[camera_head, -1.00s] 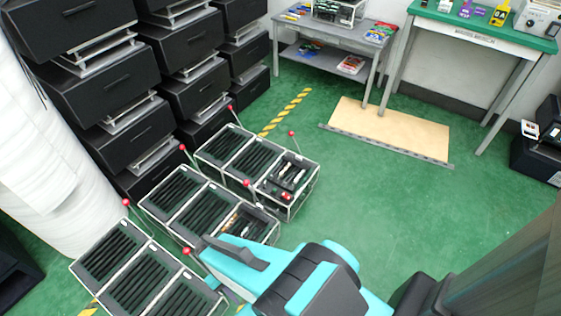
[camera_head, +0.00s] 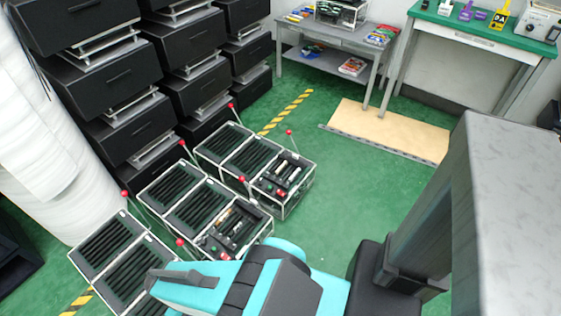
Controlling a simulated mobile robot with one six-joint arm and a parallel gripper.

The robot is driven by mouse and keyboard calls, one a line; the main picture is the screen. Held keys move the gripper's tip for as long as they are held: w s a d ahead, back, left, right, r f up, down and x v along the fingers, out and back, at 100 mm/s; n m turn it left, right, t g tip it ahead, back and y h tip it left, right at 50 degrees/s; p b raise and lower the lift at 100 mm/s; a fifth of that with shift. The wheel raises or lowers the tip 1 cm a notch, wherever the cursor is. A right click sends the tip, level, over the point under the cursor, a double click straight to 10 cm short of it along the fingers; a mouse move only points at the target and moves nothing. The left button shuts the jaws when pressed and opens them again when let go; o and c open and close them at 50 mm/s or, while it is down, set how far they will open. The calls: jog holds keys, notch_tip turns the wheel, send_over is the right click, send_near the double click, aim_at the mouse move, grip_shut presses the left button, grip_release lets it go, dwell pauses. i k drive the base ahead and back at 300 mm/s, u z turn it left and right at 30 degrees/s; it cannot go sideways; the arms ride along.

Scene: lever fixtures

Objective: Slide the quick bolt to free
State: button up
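I cannot single out the quick bolt at this size. Three black, silver-edged fixture boxes stand in a diagonal row on the green floor: a far box (camera_head: 238,150), a middle box (camera_head: 186,196) and a near box (camera_head: 110,252). Thin levers with red ball knobs rise beside them, such as one far knob (camera_head: 289,132) and one nearer knob (camera_head: 180,242). The right-hand bays of the far and middle boxes hold small fittings. My teal and dark grey gripper (camera_head: 172,273) is over the near box and hides part of it. Its fingertips are not clear, and I see nothing held.
Black drawer units (camera_head: 128,133) stand behind the boxes, with a white wrapped roll (camera_head: 70,190) at left. A grey table (camera_head: 347,42) and a green-topped workbench (camera_head: 482,32) stand at the back. A tan board (camera_head: 390,128) lies on the floor. Open green floor lies right of the boxes.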

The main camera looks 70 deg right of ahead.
aim_at(296, 158)
jog(key=z, duration=0.45)
jog(key=k, duration=0.15)
jog(key=u, duration=1.85)
jog(key=k, duration=2.15)
jog(key=z, duration=0.7)
